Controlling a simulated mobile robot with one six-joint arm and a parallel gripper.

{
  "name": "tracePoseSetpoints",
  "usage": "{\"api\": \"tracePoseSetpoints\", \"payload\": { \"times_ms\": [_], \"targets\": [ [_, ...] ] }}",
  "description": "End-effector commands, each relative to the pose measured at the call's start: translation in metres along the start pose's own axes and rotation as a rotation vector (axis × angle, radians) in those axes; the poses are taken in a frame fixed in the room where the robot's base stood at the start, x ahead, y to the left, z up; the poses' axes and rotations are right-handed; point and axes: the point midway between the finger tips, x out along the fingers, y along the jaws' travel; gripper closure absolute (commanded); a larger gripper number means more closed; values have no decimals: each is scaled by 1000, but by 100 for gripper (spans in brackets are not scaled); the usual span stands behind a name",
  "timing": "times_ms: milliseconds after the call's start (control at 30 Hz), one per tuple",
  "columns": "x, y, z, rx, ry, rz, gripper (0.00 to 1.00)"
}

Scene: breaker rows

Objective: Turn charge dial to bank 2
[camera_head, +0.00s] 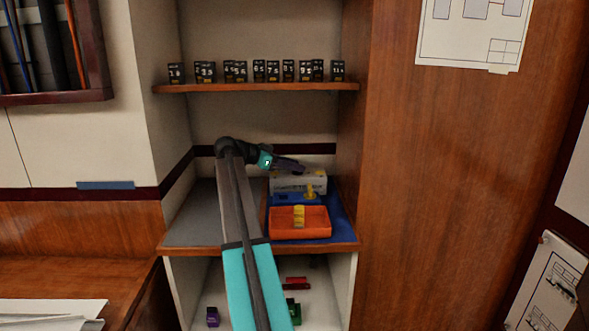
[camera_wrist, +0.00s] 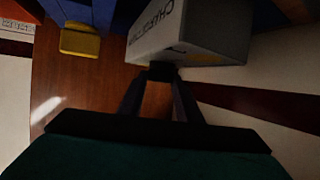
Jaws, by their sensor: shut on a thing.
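The grey-white charge box (camera_head: 288,184) stands on the middle shelf; it also shows at the top of the wrist view (camera_wrist: 222,45), with its "CHARGE" lettering inverted. My gripper (camera_head: 297,167) reaches over the top of this box. In the wrist view my gripper's fingers (camera_wrist: 161,78) converge on a small dark piece at the box's edge, which looks like the charge dial (camera_wrist: 162,71). My gripper is shut on it. The dial's pointer and the bank marks cannot be read. In the head view my gripper hides the dial.
An orange box (camera_head: 285,224) with a yellow block stands in front, near the shelf edge. A yellow part (camera_head: 310,192) on a blue base stands between the boxes. Small black breakers (camera_head: 260,71) line the upper shelf. The shelf's left side (camera_head: 196,218) is clear.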

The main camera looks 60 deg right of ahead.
Motion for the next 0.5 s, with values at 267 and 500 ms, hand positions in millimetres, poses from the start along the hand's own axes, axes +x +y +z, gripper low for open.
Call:
{"api": "tracePoseSetpoints", "payload": {
  "times_ms": [267, 500],
  "targets": [
    [-4, -8, 1, 52, -6, 125, 91],
    [-4, -9, 0, 85, -6, 210, 91]
  ]
}}
